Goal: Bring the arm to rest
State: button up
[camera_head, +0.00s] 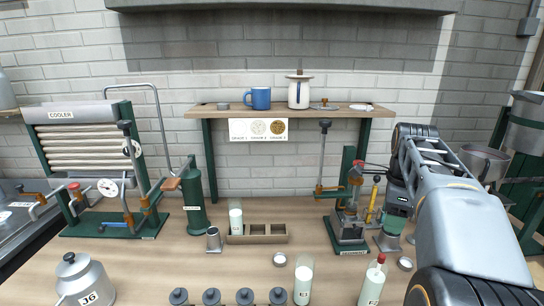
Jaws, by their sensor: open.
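My arm (468,220) enters from the lower right and reaches up to a dark joint (412,133). Its far end folds down beside the green-backed stand (347,231) on the right of the bench. My gripper (373,169) is small and partly lost among the stand's parts there. It is open, and I see nothing held in it. Whether it touches the stand cannot be told.
A wooden shelf (213,112) holds a blue mug (260,98) and a white jar (299,93). The cooler (75,145) stands left. A wooden rack (270,239), a can (86,281) and bottles (303,281) occupy the bench. Bare bench shows around the middle.

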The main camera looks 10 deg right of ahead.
jog(key=a+f+n+t, duration=0.2)
jog(key=a+f+n, duration=0.45)
jog(key=n, duration=0.85)
jog(key=s+a+f+n+p, duration=0.1)
jog(key=s+a+f+n, duration=0.2)
jog(key=a+n, duration=0.2)
jog(key=s+a+f+n+t+p, duration=0.1)
jog(key=s+a+f+n, duration=0.2)
jog(key=a, duration=0.4)
jog(key=shift+s+f+n+t, duration=0.25)
jog(key=shift+s+n, duration=0.2)
jog(key=shift+n, duration=0.75)
jog(key=shift+r, duration=0.1)
